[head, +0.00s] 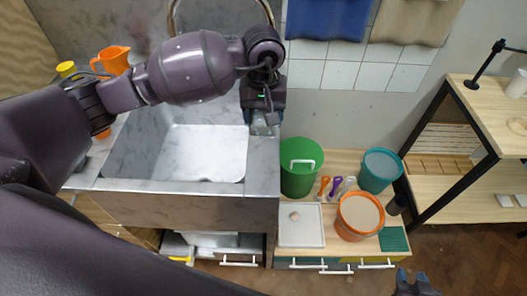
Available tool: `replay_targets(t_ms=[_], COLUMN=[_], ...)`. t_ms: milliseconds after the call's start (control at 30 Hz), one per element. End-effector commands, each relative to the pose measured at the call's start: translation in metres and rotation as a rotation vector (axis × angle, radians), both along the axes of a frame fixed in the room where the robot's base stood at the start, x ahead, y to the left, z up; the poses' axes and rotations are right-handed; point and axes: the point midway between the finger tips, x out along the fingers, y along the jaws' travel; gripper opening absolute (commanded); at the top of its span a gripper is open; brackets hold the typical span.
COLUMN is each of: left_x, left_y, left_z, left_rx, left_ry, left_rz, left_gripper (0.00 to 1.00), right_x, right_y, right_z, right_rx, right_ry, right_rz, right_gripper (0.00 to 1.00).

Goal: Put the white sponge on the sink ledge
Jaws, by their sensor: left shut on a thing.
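My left gripper (264,120) points down over the sink ledge (263,172), the grey marbled strip along the right side of the sink basin. It is shut on a small pale thing, which I take for the white sponge (262,129). The fingers hide most of it, and I cannot tell whether it touches the ledge. My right gripper (414,279) is at the bottom edge, low in front of the cabinet, with its fingertips apart and nothing seen between them.
A green bucket (299,181) stands right beside the ledge. An orange bucket (359,227), a teal bucket (380,170) and a white tray (301,239) share the low wooden top. An orange jug (114,60) stands left of the sink. The basin (203,152) looks empty.

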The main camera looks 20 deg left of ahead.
Motion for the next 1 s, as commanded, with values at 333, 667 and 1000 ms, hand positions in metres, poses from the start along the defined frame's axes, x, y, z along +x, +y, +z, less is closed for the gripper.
replay_targets(t_ms=[333, 667, 1000], left_x=[-0.001, 0.000, 0.000], left_y=[-0.001, 0.000, 0.000], left_z=[-0.074, -0.103, -0.141], left_rx=[-0.002, -0.001, -0.001], left_ry=[0.004, 0.001, 0.002], left_rz=[0.001, -0.001, -0.001], left_gripper=[0.46, 0.46, 0.46], right_x=[0.000, -0.002, -0.005], right_y=[0.000, 0.001, 0.000], right_z=[0.009, 0.007, 0.008], right_rx=[0.001, 0.004, 0.004], right_ry=[-0.002, 0.004, 0.010], right_rz=[0.000, -0.004, -0.006], right_gripper=[0.38, 0.38, 0.38])
